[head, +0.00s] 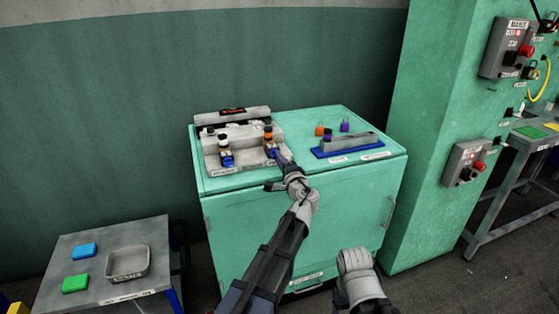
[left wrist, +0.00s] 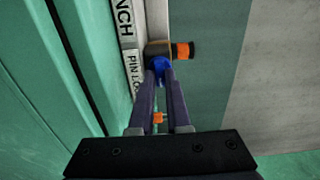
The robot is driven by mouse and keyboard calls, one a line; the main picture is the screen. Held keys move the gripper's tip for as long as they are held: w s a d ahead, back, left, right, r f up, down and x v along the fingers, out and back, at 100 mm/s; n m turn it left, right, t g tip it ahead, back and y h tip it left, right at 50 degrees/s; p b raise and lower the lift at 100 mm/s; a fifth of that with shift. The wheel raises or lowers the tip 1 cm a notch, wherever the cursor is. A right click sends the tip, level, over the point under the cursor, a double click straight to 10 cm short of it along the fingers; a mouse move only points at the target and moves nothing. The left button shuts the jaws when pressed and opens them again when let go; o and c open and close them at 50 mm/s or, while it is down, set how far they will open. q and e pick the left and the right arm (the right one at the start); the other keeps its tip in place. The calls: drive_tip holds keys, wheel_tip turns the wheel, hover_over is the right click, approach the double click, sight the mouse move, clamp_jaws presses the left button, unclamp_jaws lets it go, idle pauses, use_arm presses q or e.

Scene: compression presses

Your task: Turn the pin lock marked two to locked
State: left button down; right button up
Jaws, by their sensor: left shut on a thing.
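On the grey fixture (head: 244,137) on the green cabinet are two pin locks with blue handles. The right pin lock (head: 269,137) has an orange top. My left gripper (head: 277,156) is shut on the right lock's blue handle. In the left wrist view, the fingers (left wrist: 160,83) close on the blue handle (left wrist: 159,66), beside an orange and black part (left wrist: 182,50). The lock numbers are too small to read. My right arm shows at the bottom, but its fingers do not.
A blue tray (head: 318,152) with a grey block, an orange piece (head: 319,130) and a purple piece (head: 344,125) are on the cabinet's right. A low table (head: 75,249) stands at left. Control boxes (head: 465,163) hang on the green column at right.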

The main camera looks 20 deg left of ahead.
idle(0.4)
use_arm(q)
drive_tip(key=c, duration=0.9)
unclamp_jaws()
drive_tip(key=shift+v, duration=3.9)
